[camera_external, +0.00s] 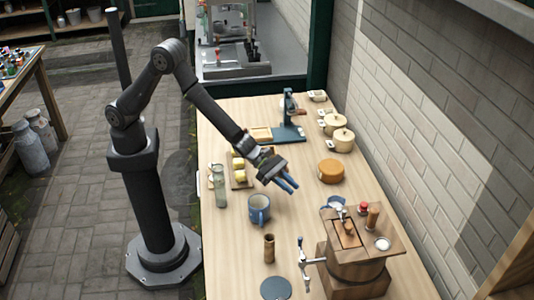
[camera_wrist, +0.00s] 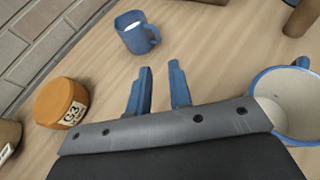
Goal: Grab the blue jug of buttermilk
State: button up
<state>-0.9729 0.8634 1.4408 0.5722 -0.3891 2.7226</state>
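Two blue vessels could be the jug. One blue jug (camera_external: 259,209) with a handle stands upright on the table, left of and below my gripper (camera_external: 288,184). In the wrist view a blue-rimmed vessel (camera_wrist: 258,92) is cut off at the right edge, its pale inside showing. A smaller blue jug (camera_wrist: 134,38) with a handle and white contents stands beyond my fingers; in the external view a small blue vessel (camera_external: 328,205) shows partly behind the wooden churn. Which one holds buttermilk I cannot tell. My gripper (camera_wrist: 160,88) is open and empty, above the table.
An orange cheese wheel (camera_external: 331,171) lies right of my gripper. A glass bottle (camera_external: 220,190), a board of yellow pieces (camera_external: 238,178), a wooden cup (camera_external: 269,249) and lidded pots (camera_external: 343,140) stand around. The brick wall bounds the right.

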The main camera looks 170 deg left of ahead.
jog(key=x, duration=0.5)
jog(key=shift+w+a+f, duration=0.1)
jog(key=shift+w+a, duration=0.05)
jog(key=shift+r+x, duration=0.15)
jog(key=shift+x, duration=1.3)
jog(key=shift+r+x, duration=0.15)
jog(key=shift+x, duration=1.35)
jog(key=shift+a, duration=0.2)
grip_shut()
jog(key=shift+r, duration=0.1)
